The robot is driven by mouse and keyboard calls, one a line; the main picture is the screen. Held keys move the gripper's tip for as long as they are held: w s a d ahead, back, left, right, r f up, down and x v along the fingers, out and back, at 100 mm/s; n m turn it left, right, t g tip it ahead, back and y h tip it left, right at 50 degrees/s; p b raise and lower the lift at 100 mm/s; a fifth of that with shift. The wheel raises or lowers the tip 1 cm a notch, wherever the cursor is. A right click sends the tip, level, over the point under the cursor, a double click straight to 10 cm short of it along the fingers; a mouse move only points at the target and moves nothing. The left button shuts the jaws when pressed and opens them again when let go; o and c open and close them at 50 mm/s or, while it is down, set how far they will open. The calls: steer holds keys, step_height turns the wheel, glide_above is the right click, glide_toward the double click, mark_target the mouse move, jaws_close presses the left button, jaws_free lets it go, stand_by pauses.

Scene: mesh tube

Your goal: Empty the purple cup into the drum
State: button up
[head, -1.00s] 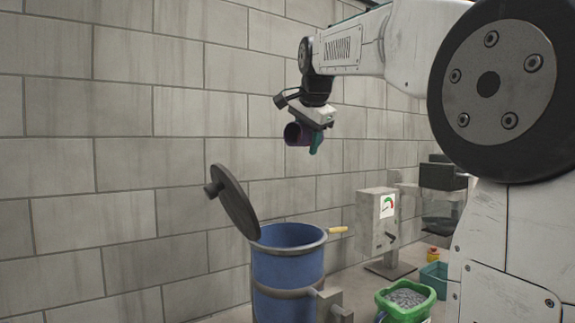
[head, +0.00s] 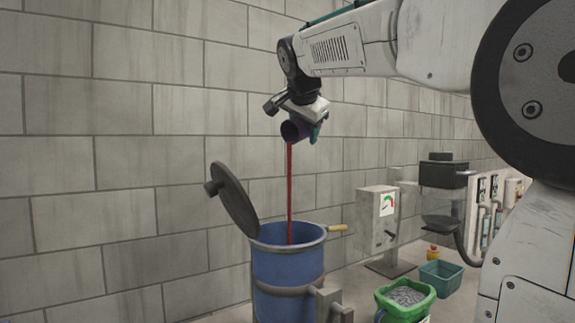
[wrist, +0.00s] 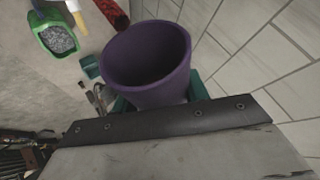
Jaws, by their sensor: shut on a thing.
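The purple cup (head: 291,131) is tilted mouth-down to the left, high above the drum. It fills the middle of the wrist view (wrist: 150,65). My gripper (head: 314,133) is shut on the cup; its green fingers show beside the cup. A thin red stream (head: 289,190) runs from the cup's mouth straight down into the open blue drum (head: 288,268). The drum's dark round lid (head: 234,200) stands swung up at its left side. The inside bottom of the drum is hidden.
A green tub (head: 405,300) of grey bits stands right of the drum, with a teal bin (head: 441,277) behind it. A grey box with a gauge (head: 377,220) stands near the block wall. A yellow handle (head: 338,229) shows at the drum's rim.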

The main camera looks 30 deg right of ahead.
steer(key=shift+a+r, duration=0.1)
stand_by(0.3)
steer(key=shift+s+a+r+n+t+h, duration=0.15)
steer(key=shift+a+r+n+t+h, duration=0.3)
steer(key=shift+h, duration=0.55)
steer(key=shift+s+a+r+n+t+h, duration=0.15)
steer(key=shift+a+r+n+t+h, duration=0.35)
steer(key=shift+h, duration=0.5)
steer(key=shift+f, duration=0.1)
